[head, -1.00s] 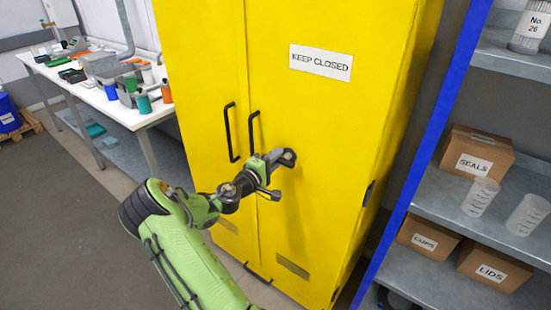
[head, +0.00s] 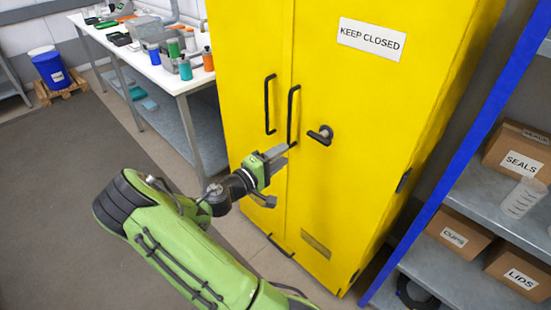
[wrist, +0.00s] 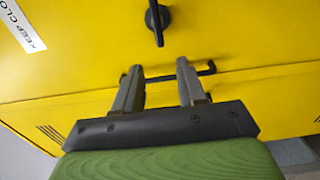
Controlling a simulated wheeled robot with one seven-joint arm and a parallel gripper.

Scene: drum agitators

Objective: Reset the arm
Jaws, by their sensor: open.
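My gripper (head: 283,158) is at the end of my green arm, in front of the yellow cabinet (head: 350,100). In the wrist view my gripper (wrist: 160,82) has its two fingers spread, with nothing held between them. The cabinet's doors are shut. A black turn handle (head: 321,135) on the right door is up and to the right of my gripper, clear of it; it also shows in the wrist view (wrist: 157,20). The black pull bar (head: 292,115) of the right door has its lower end near my fingertips; I cannot tell whether they touch.
A white bench (head: 150,65) with bottles stands at the back left. A blue drum (head: 52,70) sits on a pallet at the far left. A shelf rack (head: 470,210) with boxes stands close on the right. The floor (head: 60,180) at left is clear.

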